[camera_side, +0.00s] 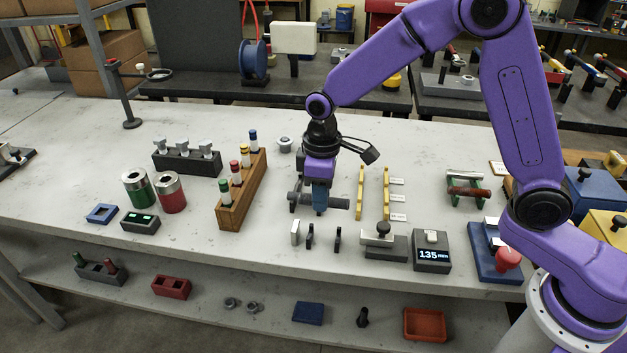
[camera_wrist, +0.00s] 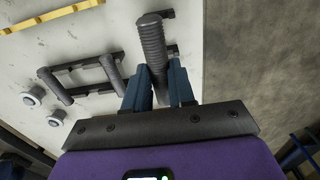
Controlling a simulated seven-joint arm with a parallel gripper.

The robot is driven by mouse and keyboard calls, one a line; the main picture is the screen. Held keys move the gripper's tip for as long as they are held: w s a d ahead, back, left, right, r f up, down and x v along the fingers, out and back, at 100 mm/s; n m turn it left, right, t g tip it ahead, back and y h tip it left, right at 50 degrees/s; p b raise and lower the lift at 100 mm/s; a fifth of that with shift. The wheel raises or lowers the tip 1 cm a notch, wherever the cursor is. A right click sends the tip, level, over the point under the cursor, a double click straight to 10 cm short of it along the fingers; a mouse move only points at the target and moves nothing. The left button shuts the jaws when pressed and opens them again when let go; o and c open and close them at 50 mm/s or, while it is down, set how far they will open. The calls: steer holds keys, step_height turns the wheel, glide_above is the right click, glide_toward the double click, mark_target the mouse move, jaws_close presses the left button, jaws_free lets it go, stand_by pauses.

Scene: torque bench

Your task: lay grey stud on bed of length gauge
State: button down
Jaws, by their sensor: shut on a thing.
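My gripper (camera_side: 320,210) points down over the middle of the bench, shut on a threaded grey stud (camera_wrist: 153,45). In the wrist view the stud sticks out beyond the fingers; in the side view its end (camera_side: 339,203) shows to their right. The length gauge stands in front of my gripper: a white end block (camera_side: 295,232), two dark upright supports (camera_side: 337,239), a slide block with a black knob (camera_side: 383,242) and a readout (camera_side: 431,252) showing 135. Nothing lies across the supports. Beside my gripper, a dark rack (camera_wrist: 85,66) holds other grey studs (camera_wrist: 110,75).
Two yellow strips (camera_side: 361,193) with white labels stand right of my gripper. A wooden block (camera_side: 242,190) with colour-capped pieces stands to the left. A blue fixture with a red knob (camera_side: 508,258) is at the right.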

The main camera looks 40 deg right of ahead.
steer(key=shift+s+a, duration=0.1)
steer(key=shift+s, duration=0.2)
steer(key=shift+f, duration=2.85)
steer(key=shift+f, duration=1.45)
stand_by(0.7)
stand_by(0.7)
steer(key=c, duration=0.9)
jaws_free()
steer(key=shift+o, duration=0.2)
